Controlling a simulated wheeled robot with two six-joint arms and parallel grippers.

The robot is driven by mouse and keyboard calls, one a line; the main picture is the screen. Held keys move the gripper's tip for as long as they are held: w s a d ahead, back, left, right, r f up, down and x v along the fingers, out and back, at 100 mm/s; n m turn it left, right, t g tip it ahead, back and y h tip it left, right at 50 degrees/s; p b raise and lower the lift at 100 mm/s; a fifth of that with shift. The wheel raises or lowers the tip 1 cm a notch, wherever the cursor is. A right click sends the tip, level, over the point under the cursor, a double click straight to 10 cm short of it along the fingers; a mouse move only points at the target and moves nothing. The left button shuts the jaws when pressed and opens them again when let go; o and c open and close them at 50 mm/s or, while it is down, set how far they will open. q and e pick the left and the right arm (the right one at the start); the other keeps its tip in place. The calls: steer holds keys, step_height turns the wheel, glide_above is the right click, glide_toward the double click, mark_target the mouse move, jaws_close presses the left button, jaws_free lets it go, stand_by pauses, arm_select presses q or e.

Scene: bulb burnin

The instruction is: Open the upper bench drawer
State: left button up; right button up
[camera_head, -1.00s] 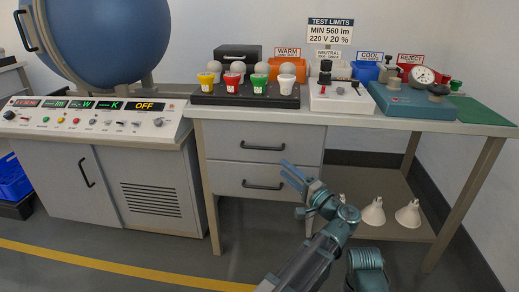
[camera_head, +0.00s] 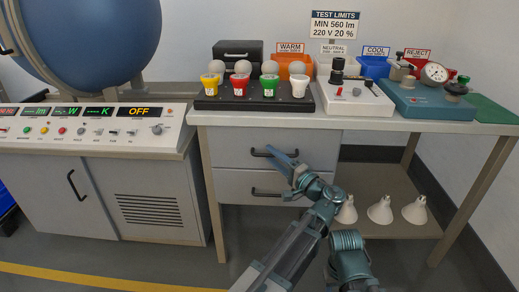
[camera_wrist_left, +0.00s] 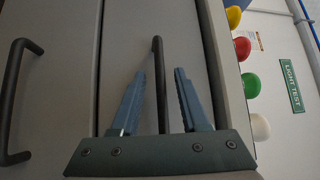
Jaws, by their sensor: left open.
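The upper bench drawer (camera_head: 228,148) is a grey front under the bench top and looks shut, flush with the bench. Its black bar handle (camera_head: 258,154) is partly hidden behind my left gripper (camera_head: 281,158). In the left wrist view the picture is turned sideways; the upper handle (camera_wrist_left: 161,105) stands upright between the two blue fingers of my left gripper (camera_wrist_left: 159,73). The fingers are open, one on each side of the bar, with gaps visible. I cannot tell how deep the bar sits between them. My right gripper does not show.
The lower drawer has its own black handle (camera_head: 265,193), also in the left wrist view (camera_wrist_left: 14,100). The bench top (camera_head: 330,122) overhangs the drawers and carries a black bulb rack (camera_head: 240,104). White lamp shades (camera_head: 380,210) stand on the low shelf at right.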

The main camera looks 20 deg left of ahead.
arm_select(q)
steer(key=shift+w+a, duration=0.2)
steer(key=shift+a, duration=0.1)
steer(key=shift+c, duration=0.2)
jaws_close()
stand_by(1.1)
